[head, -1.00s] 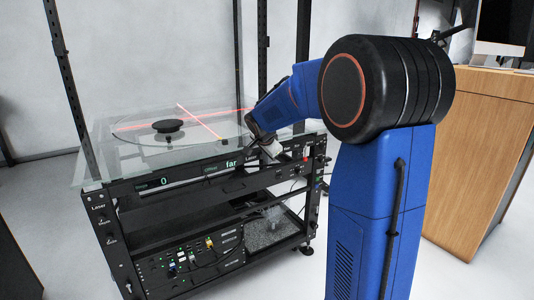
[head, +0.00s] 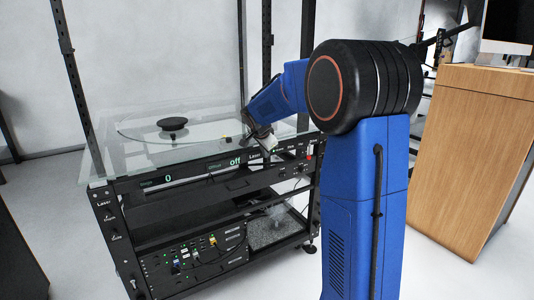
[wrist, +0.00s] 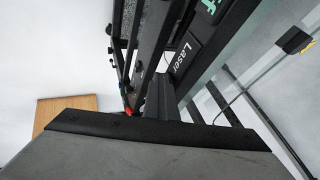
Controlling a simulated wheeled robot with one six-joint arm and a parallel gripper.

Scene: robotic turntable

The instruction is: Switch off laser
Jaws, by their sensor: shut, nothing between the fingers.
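The black rack's front panel carries a display (head: 235,161) that reads "off" in green. Right of it is the Laser label (head: 255,156), which also shows large in the wrist view (wrist: 185,57). My gripper (head: 268,146) is shut and empty at the panel's right part, close beside the Laser label. In the wrist view my gripper (wrist: 160,98) points at the panel next to that label. The laser switch itself is hidden behind my gripper, and I cannot tell whether they touch. No red laser lines show on the glass.
A glass top (head: 115,165) covers the rack and bears a round black piece (head: 172,124). Black uprights rise at the rack's corners. A wooden cabinet (head: 475,150) with a monitor stands at right.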

